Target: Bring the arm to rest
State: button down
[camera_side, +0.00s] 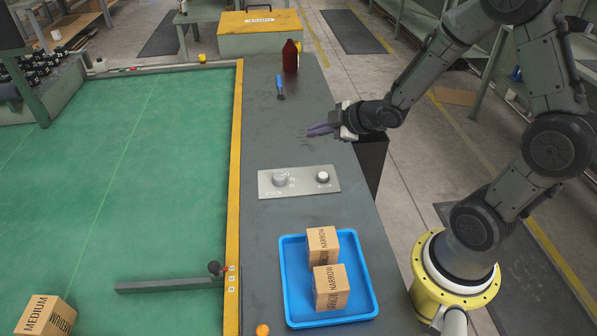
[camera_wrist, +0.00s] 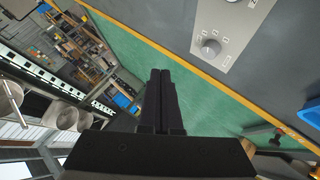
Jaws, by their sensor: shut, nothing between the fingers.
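My gripper (camera_side: 312,131) is in the side view, held above the dark grey bench top (camera_side: 262,227), pointing left towards the green surface. Its fingers are shut together with nothing between them. In the wrist view the two black fingers (camera_wrist: 161,100) lie side by side, over the green surface and the bench's yellow edge. My gripper is apart from every object in view.
A panel with two knobs (camera_side: 299,192) lies on the bench below my gripper in the side view. A blue tray (camera_side: 372,300) holds two "NARROW" boxes (camera_side: 331,287). A red-brown bottle (camera_side: 290,57) and a blue-handled tool (camera_side: 280,86) are at the far end. A "MEDIUM" box (camera_side: 46,317) is on the green surface (camera_side: 130,190).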

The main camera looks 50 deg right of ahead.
jog(key=s+a+r+m+t+h, duration=0.1)
jog(key=s+a+r, duration=0.15)
jog(key=r, duration=0.55)
jog(key=s+a+r+m, duration=0.2)
jog(key=s+r, duration=0.1)
jog(key=r, duration=0.6)
jog(key=s+a+f+m+g, duration=0.2)
jog(key=s+m+g, duration=0.1)
jog(key=s, duration=0.6)
jog(key=s+a+f+m+g+y, duration=0.1)
jog(key=s+a+f+m+g, duration=0.1)
jog(key=s, duration=0.7)
jog(key=shift+s+f+m+g, duration=0.2)
jog(key=shift+m+g, duration=0.4)
jog(key=shift+m, duration=0.1)
jog(key=c, duration=1.5)
grip_release()
jog(key=shift+c, duration=0.2)
